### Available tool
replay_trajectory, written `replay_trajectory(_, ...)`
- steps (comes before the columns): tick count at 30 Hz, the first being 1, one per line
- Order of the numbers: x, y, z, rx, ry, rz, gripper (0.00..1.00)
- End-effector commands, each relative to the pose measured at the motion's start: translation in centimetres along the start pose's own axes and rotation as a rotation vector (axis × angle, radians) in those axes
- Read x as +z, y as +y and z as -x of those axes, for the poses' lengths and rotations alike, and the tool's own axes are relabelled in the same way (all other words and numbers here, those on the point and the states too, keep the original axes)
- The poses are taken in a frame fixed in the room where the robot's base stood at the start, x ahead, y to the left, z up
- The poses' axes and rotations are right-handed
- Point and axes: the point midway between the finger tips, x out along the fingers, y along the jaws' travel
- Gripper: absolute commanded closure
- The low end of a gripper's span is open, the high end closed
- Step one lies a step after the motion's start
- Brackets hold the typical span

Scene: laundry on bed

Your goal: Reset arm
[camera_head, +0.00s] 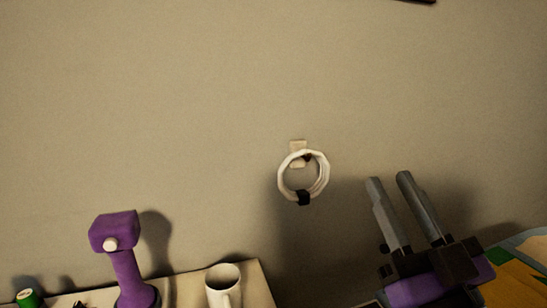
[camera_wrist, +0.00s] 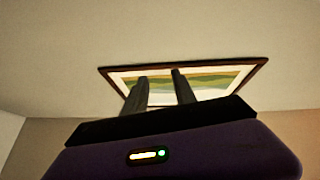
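My gripper (camera_head: 389,177) is at the lower right of the head view, fingers pointing up in front of the wall. Its two grey fingers are apart with a narrow gap, and nothing shows between them. In the wrist view, the fingers of my gripper (camera_wrist: 160,74) are also apart and empty. They overlap a framed landscape picture (camera_wrist: 225,85) on the wall behind. Most of my arm is out of view.
A white coiled ring (camera_head: 323,172) hangs from a wall hook (camera_head: 297,147), left of my gripper. A white mug (camera_head: 223,285) stands on a pale surface (camera_head: 258,285). A green-topped item (camera_head: 27,297) is at lower left. A colourful surface (camera_head: 515,285) lies at lower right.

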Motion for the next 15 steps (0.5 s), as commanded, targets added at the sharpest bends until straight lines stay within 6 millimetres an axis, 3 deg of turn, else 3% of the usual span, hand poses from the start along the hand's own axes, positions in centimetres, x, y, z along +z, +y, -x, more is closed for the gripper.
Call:
replay_trajectory(7,3.8,2.4,7.4,0.223,-0.049,-0.147,0.67)
replay_trajectory(15,6.9,2.2,16.9,0.368,-0.156,-0.190,0.67)
